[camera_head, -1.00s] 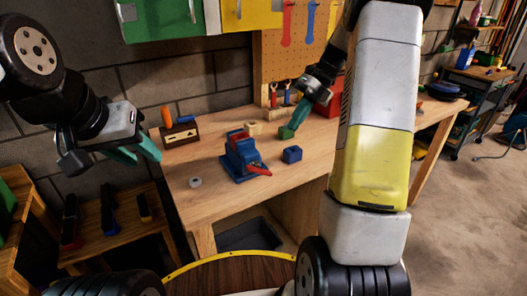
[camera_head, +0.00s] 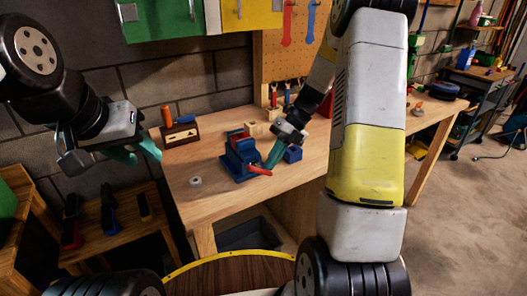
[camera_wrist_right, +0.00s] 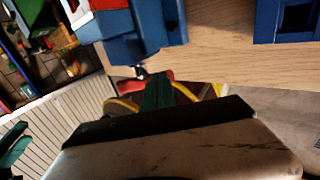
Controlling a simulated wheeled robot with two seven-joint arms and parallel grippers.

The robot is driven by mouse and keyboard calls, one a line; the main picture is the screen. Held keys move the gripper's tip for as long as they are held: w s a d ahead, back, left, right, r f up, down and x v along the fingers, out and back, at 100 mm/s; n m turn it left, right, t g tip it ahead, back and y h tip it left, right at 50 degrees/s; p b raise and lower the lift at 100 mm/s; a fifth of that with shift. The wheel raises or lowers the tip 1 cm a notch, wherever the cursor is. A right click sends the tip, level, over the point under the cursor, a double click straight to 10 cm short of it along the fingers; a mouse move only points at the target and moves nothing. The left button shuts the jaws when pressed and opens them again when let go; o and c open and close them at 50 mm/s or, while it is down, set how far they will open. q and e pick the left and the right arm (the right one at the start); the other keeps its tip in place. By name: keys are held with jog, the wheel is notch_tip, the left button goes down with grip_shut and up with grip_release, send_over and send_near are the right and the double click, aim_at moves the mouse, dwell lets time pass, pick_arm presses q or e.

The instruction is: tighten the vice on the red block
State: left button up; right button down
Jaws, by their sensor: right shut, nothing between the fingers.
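The blue vice (camera_head: 240,160) stands on the workbench, with the red block (camera_head: 237,134) between its jaws. Its red handle (camera_head: 258,170) is at the front right. My right gripper (camera_head: 271,160) is shut and empty, its teal fingers beside the handle. In the right wrist view, the fingers (camera_wrist_right: 157,94) are close to the vice (camera_wrist_right: 145,28), overlapping the red handle (camera_wrist_right: 132,86); I cannot tell whether they touch it. My left gripper (camera_head: 135,154) is open and empty, left of the bench.
A blue block (camera_head: 293,154) sits right of the vice, partly behind my right gripper. A grey ring (camera_head: 195,181) lies at the bench's left. A wooden holder (camera_head: 180,133) and a pale block (camera_head: 250,128) are behind. The bench's front (camera_head: 215,198) is clear.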

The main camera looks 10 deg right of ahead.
dwell(0.3)
jog(key=shift+d+f+y, duration=0.1)
jog(key=shift+f+y, duration=0.35)
jog(key=shift+y, duration=0.15)
jog(key=shift+f+g+y, duration=0.45)
jog(key=shift+g+y, duration=0.15)
jog(key=shift+y, duration=0.5)
jog(key=shift+f, duration=0.2)
